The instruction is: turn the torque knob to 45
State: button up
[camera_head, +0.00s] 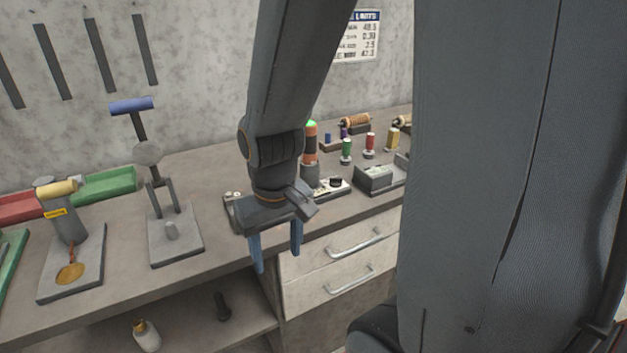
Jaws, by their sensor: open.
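My gripper (278,258) hangs pointing down in front of the bench's front edge, with its two blue fingers apart and nothing between them. Behind it, a flat panel (344,188) lies on the bench, partly hidden by my gripper. A small black knob (336,182) shows on the panel's right part. I cannot tell whether this is the torque knob, and no scale or 45 mark can be read. My gripper is in front of the panel and not touching it.
A signal tower (310,145) and a grey box (374,178) stand behind and right. Drawers (340,250) are below.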

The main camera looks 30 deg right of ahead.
aim_at(335, 182)
jog(key=u, duration=2.35)
jog(key=k, duration=1.15)
jog(key=z, duration=1.45)
jog(key=i, duration=0.5)
jog(key=u, duration=0.05)
